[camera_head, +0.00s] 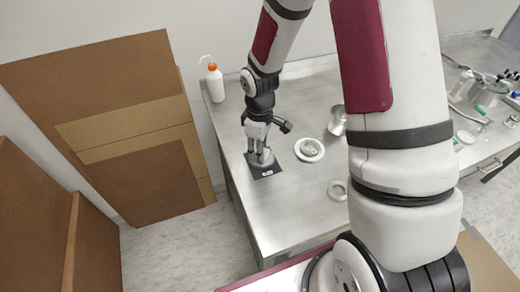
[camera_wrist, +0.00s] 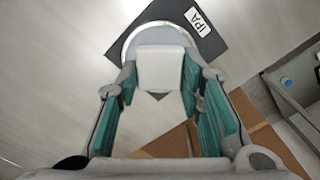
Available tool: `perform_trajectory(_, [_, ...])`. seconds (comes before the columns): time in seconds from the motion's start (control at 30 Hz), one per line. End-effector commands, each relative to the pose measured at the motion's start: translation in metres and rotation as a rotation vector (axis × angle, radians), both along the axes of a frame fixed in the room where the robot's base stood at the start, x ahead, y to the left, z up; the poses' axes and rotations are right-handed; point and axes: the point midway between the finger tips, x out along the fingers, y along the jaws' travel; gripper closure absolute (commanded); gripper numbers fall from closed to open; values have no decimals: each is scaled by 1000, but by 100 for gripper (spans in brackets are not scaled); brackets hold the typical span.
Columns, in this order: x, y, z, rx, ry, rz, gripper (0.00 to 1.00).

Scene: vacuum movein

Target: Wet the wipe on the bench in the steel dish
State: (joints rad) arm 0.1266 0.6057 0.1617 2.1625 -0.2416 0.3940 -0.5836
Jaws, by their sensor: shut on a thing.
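My gripper (camera_head: 260,150) reaches down over the left part of the steel bench (camera_head: 285,205). In the wrist view its green-padded fingers (camera_wrist: 160,82) are closed on the folded white wipe (camera_wrist: 162,68). The wipe overlaps a round grey dish (camera_wrist: 150,35), which looks like the steel dish. The dish rests on a dark mat labelled IPA (camera_wrist: 220,40); the mat also shows in the head view (camera_head: 266,172). The gripper and wipe hide much of the dish. I cannot tell whether the wipe touches the dish or any liquid.
A white bottle with an orange cap (camera_head: 215,84) stands at the back left. A white round dish (camera_head: 299,149), a metal cup (camera_head: 337,120) and a small round dish (camera_head: 338,190) sit to the right. Cardboard panels (camera_head: 150,185) lean left of the bench.

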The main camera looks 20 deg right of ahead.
Motion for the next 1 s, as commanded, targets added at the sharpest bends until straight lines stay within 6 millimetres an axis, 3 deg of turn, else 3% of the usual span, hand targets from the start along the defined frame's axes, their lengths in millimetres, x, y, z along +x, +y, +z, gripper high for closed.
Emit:
perform_trajectory(0.7, [0,0,56,-1,-5,1,88])
perform_trajectory(1.0, [0,0,64,0,-3,1,88])
